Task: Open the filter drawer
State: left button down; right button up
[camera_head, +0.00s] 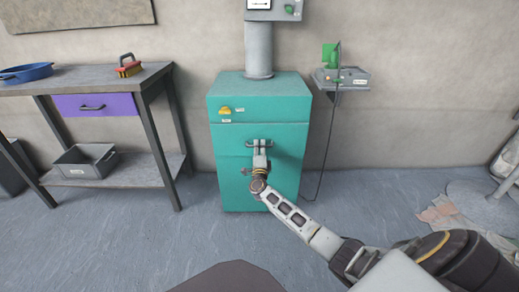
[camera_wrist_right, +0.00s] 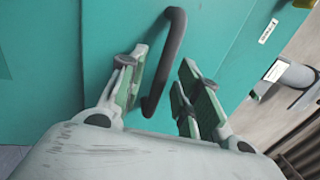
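The filter drawer (camera_head: 232,140) looks like the front panel of the teal cabinet (camera_head: 235,185), and it appears flush, so shut. Its dark bar handle shows in the head view (camera_head: 283,144) and in the wrist view (camera_wrist_right: 172,50). My right gripper is at the handle in the head view (camera_head: 261,147) and hides part of it. In the right wrist view my right gripper (camera_wrist_right: 165,90) is open, with the handle's lower part between its two fingers. A gap shows between the handle and the right finger; contact on the left is unclear. My left gripper is not in view.
A workbench (camera_head: 40,90) with a purple drawer (camera_head: 97,104), blue pan (camera_head: 26,73), brush (camera_head: 129,66) and grey bin (camera_head: 86,160) stands left. A wall shelf (camera_head: 341,80) holds a green item at right. Crumpled sheets lie on the floor far right. Floor before the cabinet is clear.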

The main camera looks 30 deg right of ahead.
jog(key=shift+w+d+r, duration=0.1)
jog(key=shift+w+d, duration=0.25)
jog(key=shift+w, duration=0.15)
grip_shut()
